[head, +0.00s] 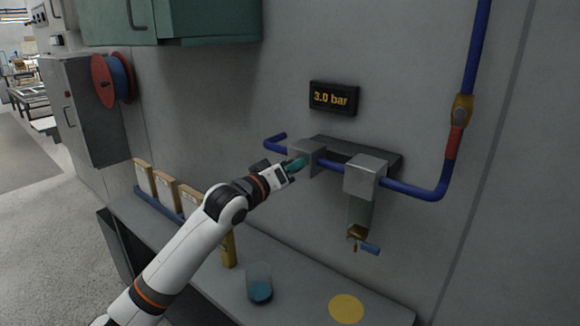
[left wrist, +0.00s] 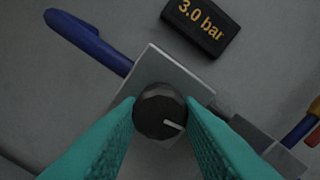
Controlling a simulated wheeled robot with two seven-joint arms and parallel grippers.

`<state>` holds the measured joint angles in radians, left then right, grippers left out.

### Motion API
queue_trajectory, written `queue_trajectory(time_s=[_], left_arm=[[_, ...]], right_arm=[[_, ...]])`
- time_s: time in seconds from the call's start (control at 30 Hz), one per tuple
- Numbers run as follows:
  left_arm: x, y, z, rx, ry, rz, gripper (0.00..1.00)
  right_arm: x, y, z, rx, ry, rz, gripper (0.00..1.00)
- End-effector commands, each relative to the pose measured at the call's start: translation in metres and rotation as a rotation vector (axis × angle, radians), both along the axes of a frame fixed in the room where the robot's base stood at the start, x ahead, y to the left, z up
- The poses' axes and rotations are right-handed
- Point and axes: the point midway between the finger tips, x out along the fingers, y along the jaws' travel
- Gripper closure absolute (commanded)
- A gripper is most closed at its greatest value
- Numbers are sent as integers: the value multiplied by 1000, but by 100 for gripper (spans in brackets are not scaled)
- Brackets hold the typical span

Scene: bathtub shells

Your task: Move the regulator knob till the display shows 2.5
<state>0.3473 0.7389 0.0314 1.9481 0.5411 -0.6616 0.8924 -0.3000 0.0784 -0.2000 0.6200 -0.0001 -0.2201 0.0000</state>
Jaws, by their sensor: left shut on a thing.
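The display (head: 333,98) on the wall reads 3.0 bar; it also shows at the top of the left wrist view (left wrist: 202,22). The regulator knob (left wrist: 160,111) is dark and round with a white mark pointing to the lower right. It sits on the front of a grey regulator block (head: 309,154). In the head view my gripper hides the knob. My left gripper (head: 297,164) has teal fingers, one on each side of the knob, and is shut on it. My right gripper is not in view.
A second grey block (head: 365,176) with a bowl and drain valve hangs on the blue pipe (head: 412,190) to the right. Below, a bench holds a beaker of blue liquid (head: 259,284), a yellow disc (head: 346,308) and several boxes (head: 165,190). A green cabinet (head: 205,22) hangs upper left.

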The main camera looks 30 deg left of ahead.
Motion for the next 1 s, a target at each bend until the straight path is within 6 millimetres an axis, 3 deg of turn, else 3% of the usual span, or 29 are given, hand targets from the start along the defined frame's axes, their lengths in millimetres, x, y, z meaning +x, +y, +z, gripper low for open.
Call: queue_trajectory(time_s=[0.37, 0.4, 0.53, 0.83, 1.0], left_arm=[[0, 1, 2, -4, -4, 2, 91], [0, 1, 2, -4, -4, 2, 67], [0, 1, 1, -4, -4, 2, 46], [-1, 1, 0, -4, 0, 1, 46], [-19, 2, -3, -2, -1, 0, 46]], right_arm=[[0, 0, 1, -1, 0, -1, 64], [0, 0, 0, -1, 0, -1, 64], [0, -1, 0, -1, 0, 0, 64], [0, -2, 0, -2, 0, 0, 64], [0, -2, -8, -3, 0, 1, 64]])
